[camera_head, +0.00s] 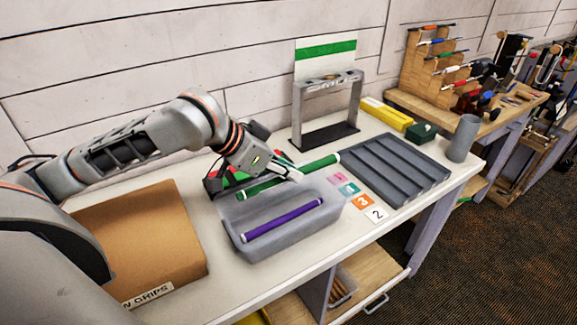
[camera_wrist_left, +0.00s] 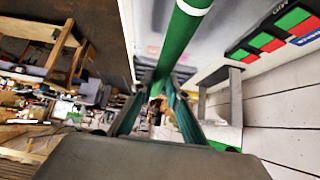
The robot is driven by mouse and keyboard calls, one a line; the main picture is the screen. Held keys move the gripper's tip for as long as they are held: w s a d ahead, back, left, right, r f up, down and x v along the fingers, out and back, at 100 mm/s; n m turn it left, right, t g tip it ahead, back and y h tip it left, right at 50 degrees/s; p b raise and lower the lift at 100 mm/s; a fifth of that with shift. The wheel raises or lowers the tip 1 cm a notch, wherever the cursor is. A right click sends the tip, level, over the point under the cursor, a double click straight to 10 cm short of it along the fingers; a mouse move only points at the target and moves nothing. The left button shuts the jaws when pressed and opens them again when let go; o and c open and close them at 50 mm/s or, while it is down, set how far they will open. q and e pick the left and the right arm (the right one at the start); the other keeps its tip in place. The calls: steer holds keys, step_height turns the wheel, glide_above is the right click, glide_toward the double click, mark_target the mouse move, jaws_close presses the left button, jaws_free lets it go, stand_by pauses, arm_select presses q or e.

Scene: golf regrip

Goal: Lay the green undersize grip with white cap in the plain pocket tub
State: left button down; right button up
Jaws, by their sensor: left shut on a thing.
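A green grip (camera_head: 319,164) is held in my left gripper (camera_head: 292,175), which is shut on it. The grip lies slanted above the back of the plain grey tub (camera_head: 265,250), with its right end higher in the picture. A pale end shows at its left. In the left wrist view the green grip (camera_wrist_left: 180,42) runs up from between the fingers (camera_wrist_left: 158,98), with a white band near the top edge. A purple grip (camera_head: 283,219) with pale ends lies in the tub. My right gripper is in neither view.
A grey slotted tray (camera_head: 398,170) stands to the right, with numbered cards (camera_head: 362,202) between it and the tub. A cardboard box (camera_head: 140,240) is left. A grey stand (camera_head: 328,108), a yellow block (camera_head: 385,114) and a grey cup (camera_head: 463,138) stand farther back.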

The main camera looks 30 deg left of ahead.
arm_select(q)
steer(key=shift+s, duration=0.1)
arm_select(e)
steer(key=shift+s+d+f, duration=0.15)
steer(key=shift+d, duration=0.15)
